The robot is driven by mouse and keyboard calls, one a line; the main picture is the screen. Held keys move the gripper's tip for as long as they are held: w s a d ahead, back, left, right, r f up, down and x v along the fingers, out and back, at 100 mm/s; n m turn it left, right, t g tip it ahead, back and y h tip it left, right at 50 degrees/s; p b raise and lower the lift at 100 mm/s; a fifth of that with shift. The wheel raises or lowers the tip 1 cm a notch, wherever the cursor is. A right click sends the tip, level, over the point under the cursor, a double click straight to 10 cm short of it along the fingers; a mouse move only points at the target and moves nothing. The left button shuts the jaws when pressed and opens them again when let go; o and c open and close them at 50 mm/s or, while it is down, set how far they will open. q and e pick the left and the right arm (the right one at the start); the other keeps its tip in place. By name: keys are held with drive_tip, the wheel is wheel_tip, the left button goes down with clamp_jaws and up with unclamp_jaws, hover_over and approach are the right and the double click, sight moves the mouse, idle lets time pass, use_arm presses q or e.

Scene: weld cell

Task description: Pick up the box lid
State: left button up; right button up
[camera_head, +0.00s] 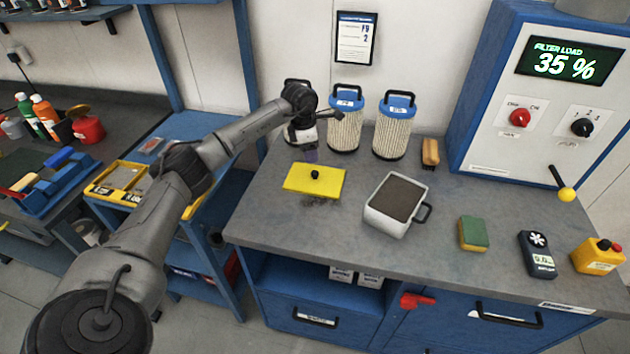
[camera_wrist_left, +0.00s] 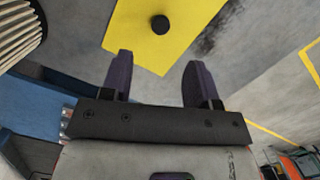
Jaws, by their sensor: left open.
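The box lid is a flat yellow plate (camera_head: 314,181) with a small black knob in its middle, lying on the grey workbench in the head view. It also shows in the left wrist view (camera_wrist_left: 178,42), ahead of the fingertips, with its black knob near the top. My left gripper (camera_head: 308,154) is above the bench just behind the lid in the head view. In the left wrist view its two dark fingers (camera_wrist_left: 158,72) stand apart with nothing between them, and the knob lies beyond them. My right gripper is not in view.
An open grey-white container (camera_head: 392,222) with dark contents stands right of the lid. Blue-topped filters (camera_head: 346,130) stand behind it. Dark smudges mark the bench beside the lid.

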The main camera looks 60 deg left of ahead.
sight(315, 173)
use_arm(q)
drive_tip(key=shift+w+d+f+b, duration=0.1)
drive_tip(key=shift+w+f+b, duration=0.1)
drive_tip(key=shift+f, duration=1.2)
drive_tip(key=shift+w+d+f+b, duration=0.15)
drive_tip(key=shift+w+f, duration=0.1)
drive_tip(key=shift+f, duration=1.2)
drive_tip(key=shift+w+d+f+b, duration=0.1)
drive_tip(key=shift+w+f+b, duration=0.1)
drive_tip(key=shift+f, duration=1.2)
drive_tip(key=c, duration=1)
drive_tip(key=shift+r, duration=0.15)
